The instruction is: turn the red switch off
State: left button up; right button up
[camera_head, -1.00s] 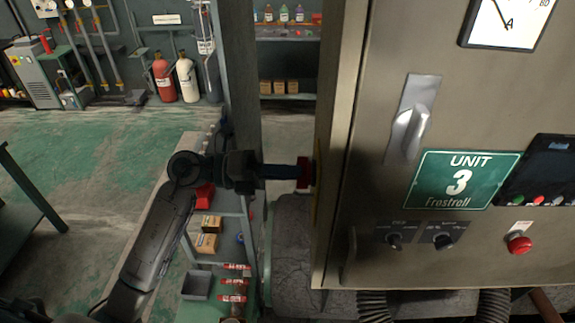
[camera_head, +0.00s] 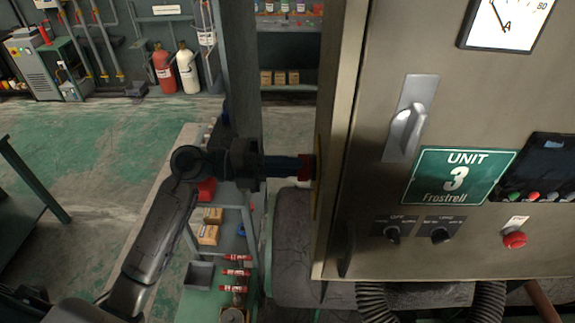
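The red switch (camera_head: 306,167) shows edge-on at the left side of the grey cabinet (camera_head: 375,255), in front of a thin yellow strip. My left arm comes in from the lower left, and my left gripper (camera_head: 292,166) points right, with its dark fingers reaching the red switch. The fingers overlap in this side view. I cannot tell whether they are open or shut, or whether they grip the switch or only touch it. The switch's face and its turn position are hidden. My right gripper is not in view.
A shelf cart (camera_head: 217,238) with boxes and red cans stands below my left arm. The floor at left is open.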

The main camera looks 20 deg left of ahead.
pick_arm(q)
jog(key=o, duration=0.3)
jog(key=shift+f, duration=0.2)
jog(key=shift+a+r, duration=0.1)
jog(key=shift+a, duration=0.05)
jog(key=shift+a, duration=0.1)
jog(key=b+v, duration=0.3)
jog(key=v, duration=0.5)
jog(key=shift+s+a, duration=0.2)
jog(key=shift+a, duration=0.15)
jog(key=shift+d+r, duration=0.1)
jog(key=shift+r, duration=0.05)
